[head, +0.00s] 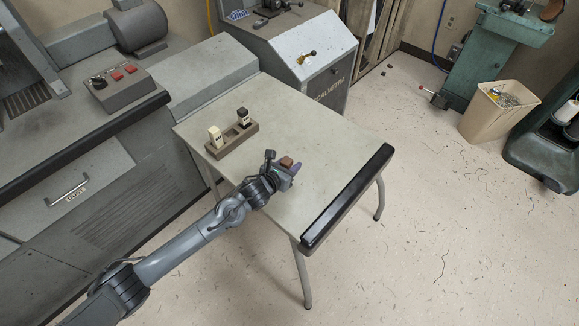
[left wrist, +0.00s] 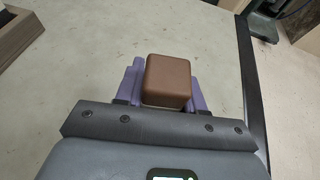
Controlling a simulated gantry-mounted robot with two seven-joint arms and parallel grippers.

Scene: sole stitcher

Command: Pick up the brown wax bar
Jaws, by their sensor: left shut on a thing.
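The brown wax bar (head: 286,162) is at my left gripper (head: 293,170) over the grey table in the head view. In the left wrist view the brown bar (left wrist: 168,80) sits between the two purple fingers of the left gripper (left wrist: 167,88), which is shut on it. I cannot tell how far the bar is above the tabletop. My right gripper is not in view.
A brown holder (head: 231,142) with a white block (head: 215,136) and a black block (head: 243,116) stands on the grey table (head: 318,128). A black bar (head: 347,198) edges the table's right side. The tabletop between is clear.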

